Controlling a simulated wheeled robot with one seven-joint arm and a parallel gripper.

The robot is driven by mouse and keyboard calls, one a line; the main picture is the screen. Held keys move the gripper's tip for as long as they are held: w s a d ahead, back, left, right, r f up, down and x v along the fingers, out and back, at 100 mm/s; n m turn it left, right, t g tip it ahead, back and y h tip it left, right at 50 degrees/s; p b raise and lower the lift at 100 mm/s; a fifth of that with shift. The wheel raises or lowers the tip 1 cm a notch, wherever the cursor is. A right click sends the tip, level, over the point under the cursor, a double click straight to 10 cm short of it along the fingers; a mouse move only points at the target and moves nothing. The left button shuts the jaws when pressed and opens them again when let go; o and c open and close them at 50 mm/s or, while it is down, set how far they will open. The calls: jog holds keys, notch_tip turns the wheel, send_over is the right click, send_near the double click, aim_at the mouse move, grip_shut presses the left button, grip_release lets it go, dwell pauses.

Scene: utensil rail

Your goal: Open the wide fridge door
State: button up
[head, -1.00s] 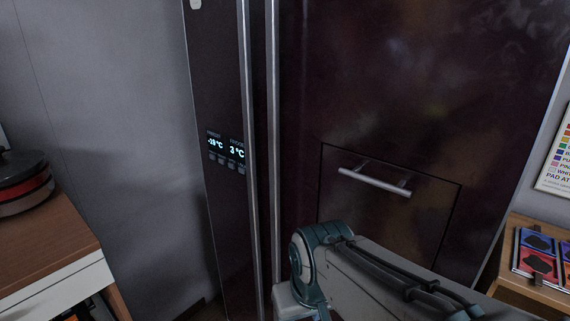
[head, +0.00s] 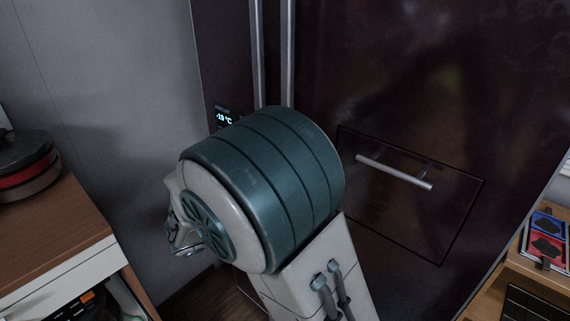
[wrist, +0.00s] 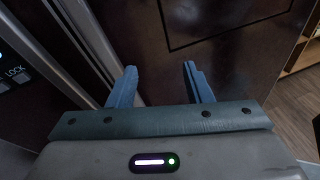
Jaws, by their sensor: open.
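The wide fridge door (head: 440,80) is dark, glossy and shut, on the right of the fridge. Its long silver upright handle (head: 288,55) runs along its left edge, beside the narrow door's handle (head: 257,55). My arm hides the lower part of both handles in the head view. In the wrist view, my gripper (wrist: 158,80) is open, with two blue fingers and nothing between them. The silver handle strips (wrist: 88,45) run diagonally up and left of the left finger. I cannot tell whether that finger touches them.
The narrow door (head: 226,60) has a lit display (head: 224,118). A hatch (head: 405,222) with a bar handle (head: 395,172) is set in the wide door. A wooden counter (head: 50,225) with a pot (head: 25,165) stands left. A wooden shelf unit (head: 535,262) stands right.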

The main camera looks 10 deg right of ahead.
jog(key=w+a+r+n+t, duration=0.2)
jog(key=w+a+n+t, duration=0.15)
jog(key=a, duration=0.25)
jog(key=r+p+x, duration=0.1)
jog(key=p+x, duration=0.1)
jog(key=x, duration=1.1)
jog(key=shift+d+n+t+h+p, duration=0.15)
jog(key=shift+n+t+h+p, duration=0.2)
jog(key=shift+t+h+p, duration=0.1)
jog(key=shift+c, duration=0.3)
grip_shut()
